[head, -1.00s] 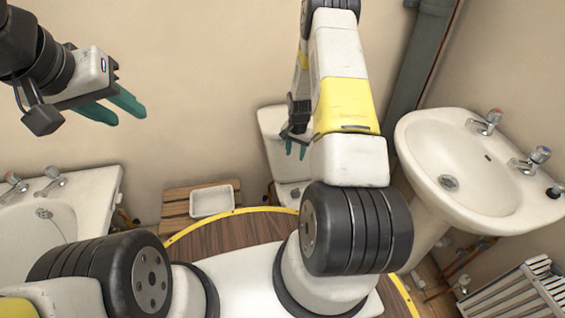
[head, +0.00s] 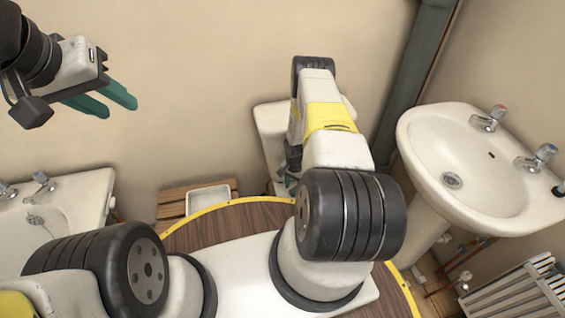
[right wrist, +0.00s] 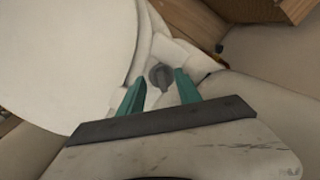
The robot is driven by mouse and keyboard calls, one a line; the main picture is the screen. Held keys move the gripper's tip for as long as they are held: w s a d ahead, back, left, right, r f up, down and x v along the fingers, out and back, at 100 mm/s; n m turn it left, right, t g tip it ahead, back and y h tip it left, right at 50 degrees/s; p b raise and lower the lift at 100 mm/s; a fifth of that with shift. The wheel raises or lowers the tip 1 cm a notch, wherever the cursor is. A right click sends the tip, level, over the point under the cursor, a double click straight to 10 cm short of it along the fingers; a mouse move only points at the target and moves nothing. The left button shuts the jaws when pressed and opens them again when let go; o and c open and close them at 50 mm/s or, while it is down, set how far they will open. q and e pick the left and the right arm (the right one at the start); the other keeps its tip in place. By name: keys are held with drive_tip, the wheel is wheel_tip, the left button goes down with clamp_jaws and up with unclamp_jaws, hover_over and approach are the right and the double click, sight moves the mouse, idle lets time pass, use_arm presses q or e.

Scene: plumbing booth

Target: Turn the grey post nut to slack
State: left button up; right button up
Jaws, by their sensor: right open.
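A grey, round, ridged nut (right wrist: 160,76) sits on a white ledge behind a large white rounded lid (right wrist: 70,55) in the right wrist view. I take it for the post nut. My right gripper (right wrist: 160,77) is open, with one green finger on each side of the nut in the picture. Gaps show on both sides, and I cannot tell how far off in depth it is. In the head view my right gripper (head: 290,180) is mostly hidden by my own arm, low in front of the white toilet (head: 270,125). My left gripper (head: 121,104) is open and empty in the air at upper left.
A washbasin (head: 465,170) stands on the right, with a slatted rack (head: 520,295) below it. A bath (head: 70,205) is at left. A white tray (head: 208,199) sits on wooden slats beside the toilet. Wood (right wrist: 245,10) shows at the top of the wrist view.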

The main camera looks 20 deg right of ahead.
drive_tip(key=shift+f, duration=1.45)
clamp_jaws()
drive_tip(key=shift+n, duration=0.3)
drive_tip(key=n, duration=0.3)
drive_tip(key=shift+s+d+n, duration=0.15)
drive_tip(key=shift+n, duration=0.15)
drive_tip(key=n, duration=0.4)
drive_tip(key=shift+d, duration=0.3)
drive_tip(key=n, duration=0.5)
drive_tip(key=shift+d, duration=0.3)
drive_tip(key=n, duration=0.4)
drive_tip(key=shift+d+n, duration=0.2)
drive_tip(key=shift+n, duration=0.1)
